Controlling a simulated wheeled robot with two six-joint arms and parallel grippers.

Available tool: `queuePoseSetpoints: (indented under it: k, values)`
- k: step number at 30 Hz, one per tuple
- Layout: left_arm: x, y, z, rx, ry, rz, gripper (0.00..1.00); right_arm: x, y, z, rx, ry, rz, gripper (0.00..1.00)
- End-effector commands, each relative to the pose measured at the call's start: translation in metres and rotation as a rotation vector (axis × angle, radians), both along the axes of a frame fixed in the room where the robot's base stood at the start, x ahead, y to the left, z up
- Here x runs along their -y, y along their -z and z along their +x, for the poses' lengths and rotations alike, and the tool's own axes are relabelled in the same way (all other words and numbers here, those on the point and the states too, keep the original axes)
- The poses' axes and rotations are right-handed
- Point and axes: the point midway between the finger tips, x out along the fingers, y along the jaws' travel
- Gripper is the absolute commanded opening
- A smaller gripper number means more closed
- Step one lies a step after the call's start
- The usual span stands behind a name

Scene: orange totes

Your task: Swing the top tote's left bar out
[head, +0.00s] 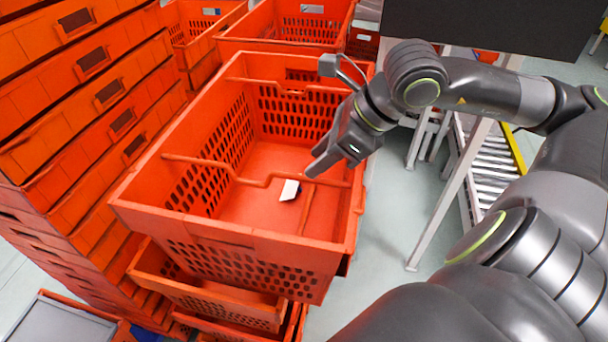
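The top tote (222,225) is an orange, perforated, open crate on a stack in the middle of the head view. A thin orange bar (215,165) with a stepped bend crosses its near part from wall to wall. A second bar (290,89) crosses near its far end. Both lie over the opening. My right gripper (312,170) reaches in from the right, its fingertip over the tote near the right part of the near bar. I cannot tell whether it touches the bar, or how far its fingers are apart. My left gripper is not in view.
A small white and dark item (290,190) lies on the tote's floor. Tall stacks of orange totes (75,110) stand close on the left, and more totes (285,25) stand behind. A roller conveyor (482,165) and a pale post (450,195) are at the right.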

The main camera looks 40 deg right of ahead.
Motion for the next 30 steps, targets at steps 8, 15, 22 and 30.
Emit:
queuePoseSetpoints:
  k: [8,15,22,30]
  values:
    - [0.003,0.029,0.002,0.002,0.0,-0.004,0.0,-0.011,0.024,0.011,0.002,-0.006,0.008,0.35]
    - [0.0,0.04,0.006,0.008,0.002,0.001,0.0,-0.019,0.039,0.02,0.001,-0.005,0.005,0.35]
    - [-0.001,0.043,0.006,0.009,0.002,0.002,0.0,-0.021,0.044,0.023,-0.001,-0.004,0.002,0.35]
    - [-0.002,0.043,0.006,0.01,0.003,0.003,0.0,-0.021,0.044,0.023,-0.002,-0.003,0.002,0.35]
